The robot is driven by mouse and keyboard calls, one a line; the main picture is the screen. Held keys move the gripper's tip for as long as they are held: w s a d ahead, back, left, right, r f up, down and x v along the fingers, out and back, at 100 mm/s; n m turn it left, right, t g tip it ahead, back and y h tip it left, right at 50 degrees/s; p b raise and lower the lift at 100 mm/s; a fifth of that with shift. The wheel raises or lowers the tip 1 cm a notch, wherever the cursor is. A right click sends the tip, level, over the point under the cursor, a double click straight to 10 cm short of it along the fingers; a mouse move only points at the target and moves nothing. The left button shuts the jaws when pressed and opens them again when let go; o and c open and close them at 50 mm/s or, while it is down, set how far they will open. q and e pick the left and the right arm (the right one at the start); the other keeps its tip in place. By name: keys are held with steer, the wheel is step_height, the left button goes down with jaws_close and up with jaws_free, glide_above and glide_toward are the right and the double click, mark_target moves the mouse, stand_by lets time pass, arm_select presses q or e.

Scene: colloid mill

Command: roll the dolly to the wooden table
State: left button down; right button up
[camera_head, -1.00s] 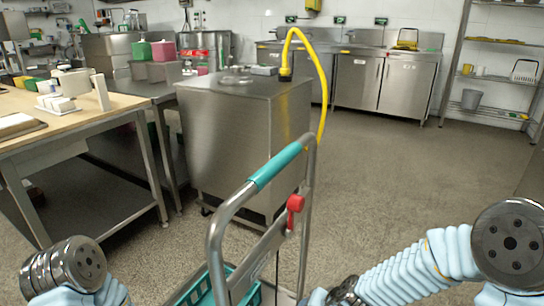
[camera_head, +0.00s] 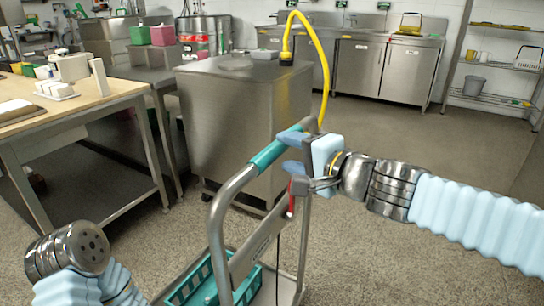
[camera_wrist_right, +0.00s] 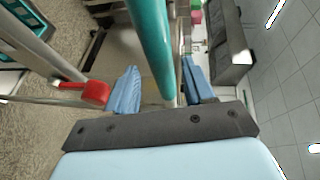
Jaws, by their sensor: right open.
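The dolly stands in front of me, with a grey tube handle (camera_head: 217,222) and a teal grip sleeve (camera_head: 268,154) on its top bar. A teal crate (camera_head: 205,283) sits on its deck. My right gripper (camera_head: 288,153) is at the right part of the handle bar, open. In the right wrist view the teal sleeve (camera_wrist_right: 150,45) runs between the two blue fingers (camera_wrist_right: 160,88), which are apart. A red knob (camera_wrist_right: 95,93) is beside one finger. The wooden table (camera_head: 75,108) is at the left. My left gripper is out of view; only part of that arm shows.
A steel cabinet (camera_head: 230,130) with a yellow hose (camera_head: 322,60) stands just beyond the dolly. Steel counters (camera_head: 385,75) and a wire shelf (camera_head: 490,66) line the back. The floor at the right (camera_head: 430,135) is open.

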mark_target(272, 146)
steer(key=b+x, duration=0.1)
steer(key=x, duration=0.5)
steer(key=shift+w+a, duration=0.1)
steer(key=shift+w, duration=0.05)
steer(key=shift+f, duration=0.1)
jaws_close()
